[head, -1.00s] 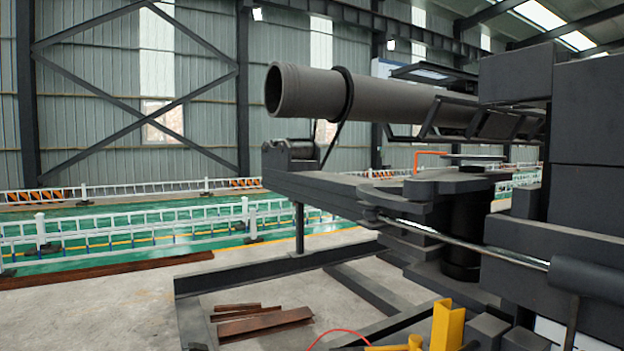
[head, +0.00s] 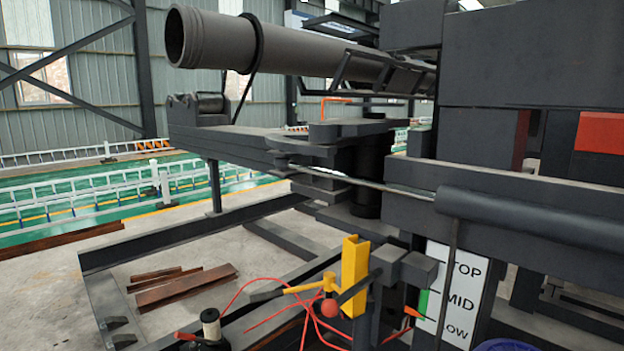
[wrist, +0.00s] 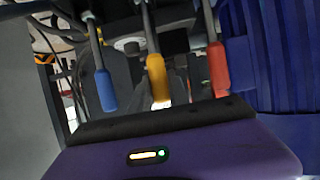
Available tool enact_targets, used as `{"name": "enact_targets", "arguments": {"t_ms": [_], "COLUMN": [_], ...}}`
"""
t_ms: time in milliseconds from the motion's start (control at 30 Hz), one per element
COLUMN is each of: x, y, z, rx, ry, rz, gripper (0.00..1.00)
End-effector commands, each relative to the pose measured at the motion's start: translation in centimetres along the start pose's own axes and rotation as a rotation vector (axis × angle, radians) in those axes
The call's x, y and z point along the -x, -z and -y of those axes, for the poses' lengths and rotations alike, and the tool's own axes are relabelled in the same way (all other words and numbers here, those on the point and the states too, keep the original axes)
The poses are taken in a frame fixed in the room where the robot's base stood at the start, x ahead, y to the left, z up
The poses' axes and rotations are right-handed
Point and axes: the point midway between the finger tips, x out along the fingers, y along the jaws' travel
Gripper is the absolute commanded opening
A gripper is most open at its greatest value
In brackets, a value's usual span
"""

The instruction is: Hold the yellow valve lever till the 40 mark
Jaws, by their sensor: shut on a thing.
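In the wrist view, the yellow valve lever (wrist: 157,77) hangs between a blue lever (wrist: 105,88) and a red lever (wrist: 218,70). My gripper (wrist: 160,88) is shut on the yellow lever. Its purple housing, with a black front edge, fills the bottom of that view and hides part of the grip. In the head view, a white scale plate (head: 455,300) reads TOP, MID and LOW, with a green strip and an orange pointer (head: 412,312) at its left, between MID and LOW. I can read no 40 mark. The levers and my gripper are not visible in the head view.
A large grey pipe (head: 300,48) lies on the dark machine frame. Rusty bars (head: 185,287) lie on the floor. A blue ribbed thing (wrist: 281,55) stands close right in the wrist view.

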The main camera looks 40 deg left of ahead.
Motion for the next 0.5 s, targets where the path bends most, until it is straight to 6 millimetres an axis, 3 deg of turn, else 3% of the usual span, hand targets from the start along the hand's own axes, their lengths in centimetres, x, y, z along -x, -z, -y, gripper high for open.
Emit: {"name": "enact_targets", "arguments": {"t_ms": [500], "x": [0.72], "y": [-0.37], "z": [-0.01], "rx": [0.0], "ry": [0.0], "rz": [-0.062], "gripper": [0.0]}}
